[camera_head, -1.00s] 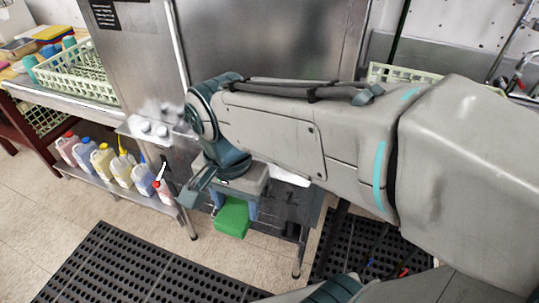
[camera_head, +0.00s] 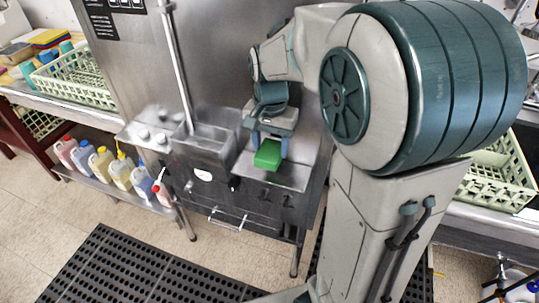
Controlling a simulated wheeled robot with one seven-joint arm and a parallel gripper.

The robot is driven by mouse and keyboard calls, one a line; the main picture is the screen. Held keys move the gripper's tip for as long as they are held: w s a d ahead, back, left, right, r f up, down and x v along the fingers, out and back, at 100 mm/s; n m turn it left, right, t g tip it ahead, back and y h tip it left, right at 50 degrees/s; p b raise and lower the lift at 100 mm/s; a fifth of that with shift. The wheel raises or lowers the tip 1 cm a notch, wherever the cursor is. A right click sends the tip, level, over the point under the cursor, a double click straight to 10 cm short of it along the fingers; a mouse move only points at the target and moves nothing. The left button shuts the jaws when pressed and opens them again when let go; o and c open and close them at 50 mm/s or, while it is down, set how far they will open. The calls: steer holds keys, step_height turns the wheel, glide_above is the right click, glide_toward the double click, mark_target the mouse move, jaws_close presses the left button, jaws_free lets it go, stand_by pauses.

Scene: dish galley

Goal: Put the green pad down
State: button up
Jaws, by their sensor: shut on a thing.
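The green pad (camera_head: 268,155) is a bright green block. My gripper (camera_head: 270,140) points down and is shut on it, with the blue fingers on either side of its upper part. The pad is over a small steel shelf (camera_head: 290,176) on the front of the steel machine. I cannot tell whether its underside touches the shelf or hangs just above it.
A steel box (camera_head: 205,148) with an upright bar stands left of the pad. Several bottles (camera_head: 122,172) line a low shelf at left. Green racks sit at left (camera_head: 75,80) and right (camera_head: 497,175). A black perforated mat (camera_head: 140,270) lies on the floor.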

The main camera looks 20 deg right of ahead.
mark_target(270, 151)
steer(key=f, duration=0.4)
steer(key=shift+s, duration=0.2)
steer(key=shift+w+f+p, duration=0.2)
steer(key=shift+f+p, duration=0.2)
steer(key=shift+f, duration=0.4)
steer(key=o, duration=0.9)
steer(key=shift+f, duration=0.2)
step_height(270, 151, up, 14)
steer(key=shift+f+b, duration=0.25)
steer(key=shift+b, duration=0.1)
steer(key=shift+s+r, duration=0.1)
steer(key=shift+s, duration=0.15)
steer(key=shift+s+a+f+n+t, duration=0.1)
steer(key=shift+s+f+n+t, duration=0.4)
steer(key=shift+s+f+n, duration=1.25)
steer(key=shift+s+f+n+t, duration=0.35)
steer(key=shift+s+n+t, duration=0.25)
steer(key=shift+s, duration=2.3)
steer(key=shift+s+a+f+n+t, duration=0.1)
steer(key=shift+s+f+n+t, duration=0.3)
steer(key=shift+s+f+n, duration=1.35)
